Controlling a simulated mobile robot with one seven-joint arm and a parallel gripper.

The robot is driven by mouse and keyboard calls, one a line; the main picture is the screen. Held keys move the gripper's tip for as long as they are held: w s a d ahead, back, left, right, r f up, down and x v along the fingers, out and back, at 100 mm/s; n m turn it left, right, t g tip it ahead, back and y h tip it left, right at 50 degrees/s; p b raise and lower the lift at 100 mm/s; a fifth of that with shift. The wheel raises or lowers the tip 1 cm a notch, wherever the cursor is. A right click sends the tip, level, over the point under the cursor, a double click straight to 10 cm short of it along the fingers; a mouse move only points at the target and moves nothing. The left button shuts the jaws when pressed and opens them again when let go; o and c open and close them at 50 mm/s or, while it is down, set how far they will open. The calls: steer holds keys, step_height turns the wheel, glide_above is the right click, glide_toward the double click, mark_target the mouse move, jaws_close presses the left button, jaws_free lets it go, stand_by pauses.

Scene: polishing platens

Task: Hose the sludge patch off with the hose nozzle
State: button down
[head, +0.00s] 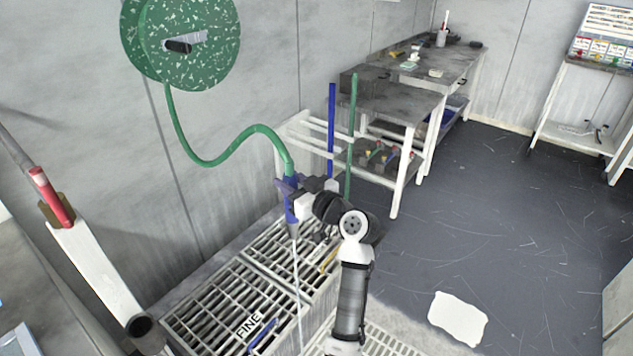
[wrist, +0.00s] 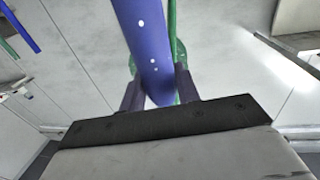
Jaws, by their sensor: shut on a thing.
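The blue hose nozzle (head: 291,212) hangs from the end of the green hose (head: 235,146), above the floor grating. My gripper (head: 290,187) is shut on the nozzle. The wrist view shows the blue nozzle body (wrist: 147,45) between the two fingers of my gripper (wrist: 158,88). A thin pale stream (head: 297,285) runs down from the nozzle tip onto the grating (head: 215,300). I cannot make out a sludge patch for certain. A white, irregular flat patch (head: 458,318) lies on the dark floor to the right, away from the stream.
A green hose reel (head: 150,40) hangs on the wall. A "FINE" label (head: 249,325) and a blue item (head: 263,335) lie on the grating. Blue (head: 331,120) and green (head: 352,130) poles stand near a workbench (head: 400,98). The dark floor on the right is mostly clear.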

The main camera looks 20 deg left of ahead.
steer(key=s+a+r+p, duration=0.3)
steer(key=s+a, duration=0.5)
steer(key=s, duration=0.2)
steer(key=s+a+r+p, duration=0.4)
steer(key=s+a, duration=0.5)
steer(key=s, duration=0.1)
steer(key=shift+s+r, duration=0.25)
steer(key=shift+a, duration=0.1)
